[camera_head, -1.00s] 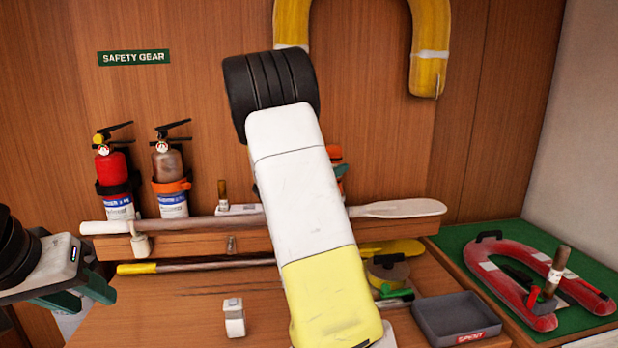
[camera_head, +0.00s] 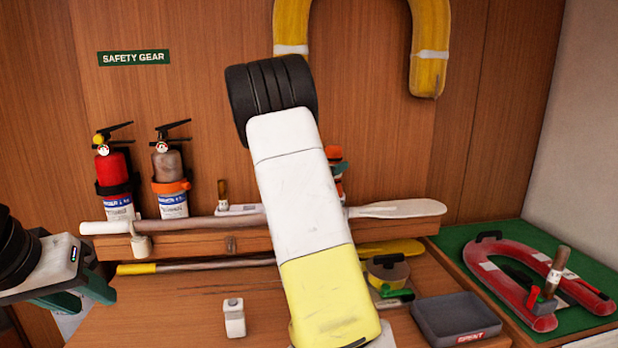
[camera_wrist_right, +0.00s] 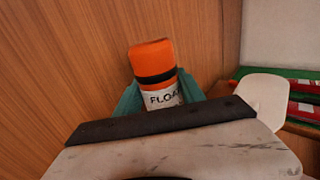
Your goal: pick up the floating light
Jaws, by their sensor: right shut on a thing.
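The floating light is an orange cylinder with a black band and a white label with partly hidden lettering. In the right wrist view the floating light (camera_wrist_right: 152,62) stands between the teal fingers of my right gripper (camera_wrist_right: 160,95), which is shut on it. In the head view the orange top of the light (camera_head: 333,153) shows just right of my white and yellow right arm, above the shelf. That arm hides most of the right gripper there. My left gripper (camera_head: 85,290) is at the left edge, away from the light; its opening is unclear.
A white paddle (camera_head: 395,209) lies along the shelf. Two extinguishers (camera_head: 113,170) stand at the left. A small white device (camera_head: 233,318), a grey tray (camera_head: 460,318) marked SPENT and a round yellow item (camera_head: 387,272) are on the bench. A red horseshoe float (camera_head: 520,265) lies on green at right.

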